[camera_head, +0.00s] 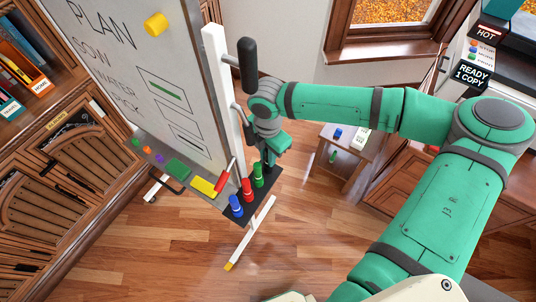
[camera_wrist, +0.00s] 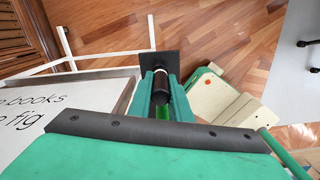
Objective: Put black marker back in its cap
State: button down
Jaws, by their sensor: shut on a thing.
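My gripper (camera_head: 268,160) is at the far end of the black holder plate (camera_head: 262,187), beside the whiteboard stand. In the wrist view its two teal fingers (camera_wrist: 162,90) are shut on the black marker (camera_wrist: 160,103), a dark cylinder with a pale band near its far end. The marker points toward the black plate (camera_wrist: 147,61). In the head view my fingers mostly hide it. The black cap cannot be made out, and I cannot tell whether the marker touches it. Green (camera_head: 258,175), red (camera_head: 247,190) and blue (camera_head: 236,206) pieces stand upright on the plate.
The whiteboard (camera_head: 150,60) stands close to the left of my gripper, with its white post (camera_head: 220,85). A red-and-white marker (camera_head: 223,176) leans near the tray end. A small table (camera_head: 345,145) stands right.

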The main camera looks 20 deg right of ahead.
jog(key=c, duration=1.6)
grip_release()
jog(key=shift+c, duration=0.2)
jog(key=shift+f, duration=0.15)
notch_tip(320, 180, up, 11)
jog(key=shift+f, duration=0.15)
